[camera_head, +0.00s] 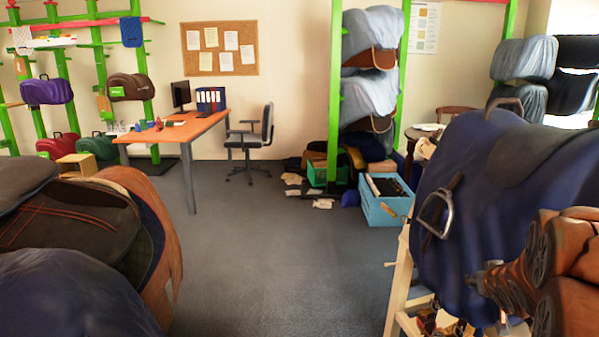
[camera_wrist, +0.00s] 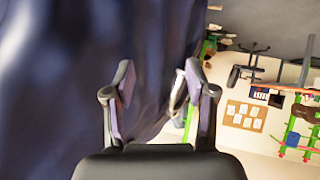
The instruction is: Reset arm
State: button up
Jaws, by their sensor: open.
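My gripper (camera_wrist: 158,92) shows in the wrist view with its two fingers apart and nothing held between them. A large dark blue draped surface (camera_wrist: 60,70) fills the left of that view, close to the fingers; I cannot tell whether they touch it.
Saddles with a brown flap (camera_head: 150,235) stand close at the left. A desk (camera_head: 180,128) and an office chair (camera_head: 250,140) are further back. A blue crate (camera_head: 385,205) stands on the floor. The middle floor is clear.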

jog(key=s+a+f+n+g+y, duration=0.15)
jog(key=s+a+g, duration=0.45)
jog(key=s+a, duration=1.1)
jog(key=s+a+n+g+y, duration=0.1)
jog(key=s+a+g+y, duration=0.35)
jog(key=s+a, duration=1.25)
notch_tip(320, 180, up, 13)
jog(key=s+d+g+h+p, duration=0.1)
jog(key=p, duration=1.1)
jog(key=shift+s+d+p, duration=0.25)
jog(key=shift+d+p, duration=0.1)
jog(key=shift+d, duration=0.05)
